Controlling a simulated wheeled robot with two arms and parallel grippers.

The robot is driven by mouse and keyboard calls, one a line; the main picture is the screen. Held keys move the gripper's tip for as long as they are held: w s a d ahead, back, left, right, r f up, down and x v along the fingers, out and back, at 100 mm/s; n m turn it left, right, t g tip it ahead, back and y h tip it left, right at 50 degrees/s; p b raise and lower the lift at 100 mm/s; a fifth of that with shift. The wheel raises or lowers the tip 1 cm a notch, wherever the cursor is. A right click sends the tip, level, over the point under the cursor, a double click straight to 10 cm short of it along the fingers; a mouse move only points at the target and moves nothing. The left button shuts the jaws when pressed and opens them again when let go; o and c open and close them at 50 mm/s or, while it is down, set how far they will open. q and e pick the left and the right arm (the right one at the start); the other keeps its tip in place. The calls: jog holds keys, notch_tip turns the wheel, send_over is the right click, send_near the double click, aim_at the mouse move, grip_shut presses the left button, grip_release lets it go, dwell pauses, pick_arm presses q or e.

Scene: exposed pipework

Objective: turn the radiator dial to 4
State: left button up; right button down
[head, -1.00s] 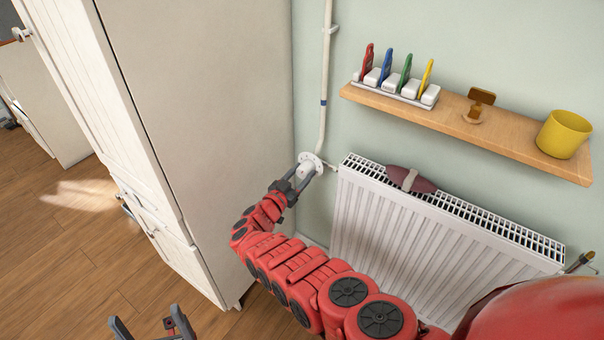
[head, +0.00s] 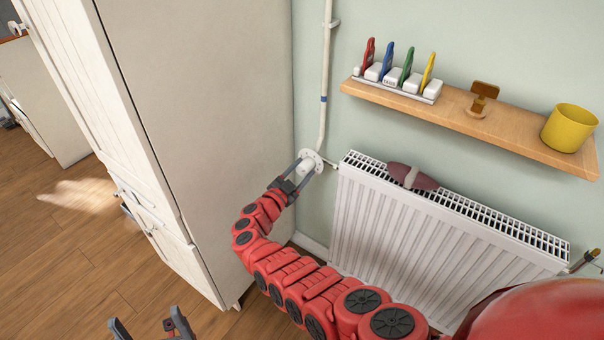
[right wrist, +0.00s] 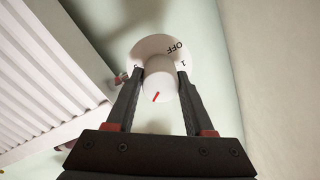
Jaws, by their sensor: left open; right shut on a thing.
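The radiator dial (head: 307,165) is a white knob on a round white scale plate, at the pipe by the radiator's left end. In the right wrist view the knob (right wrist: 160,84) carries a red line that points down and slightly left. OFF and 1 show on the plate (right wrist: 150,46); a partly covered mark shows at its left, and the lower numbers are hidden. My right gripper (head: 299,172) is shut on the knob, with one finger on each side. My left gripper (head: 148,326) is open and empty at the bottom left, above the floor.
A tall pale cabinet (head: 205,110) stands close on the left. A wooden shelf (head: 510,132) above holds coloured tags and a yellow mug (head: 568,128).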

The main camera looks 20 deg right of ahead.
jog(key=m+b, duration=0.2)
jog(key=m, duration=0.1)
jog(key=shift+f, duration=0.15)
jog(key=shift+m+b, duration=0.45)
jog(key=shift+m, duration=0.15)
jog(key=shift+c, duration=1.4)
grip_release()
jog(key=p+v, duration=0.1)
jog(key=v, duration=1.6)
jog(key=shift+s, duration=0.2)
jog(key=shift+a, duration=0.1)
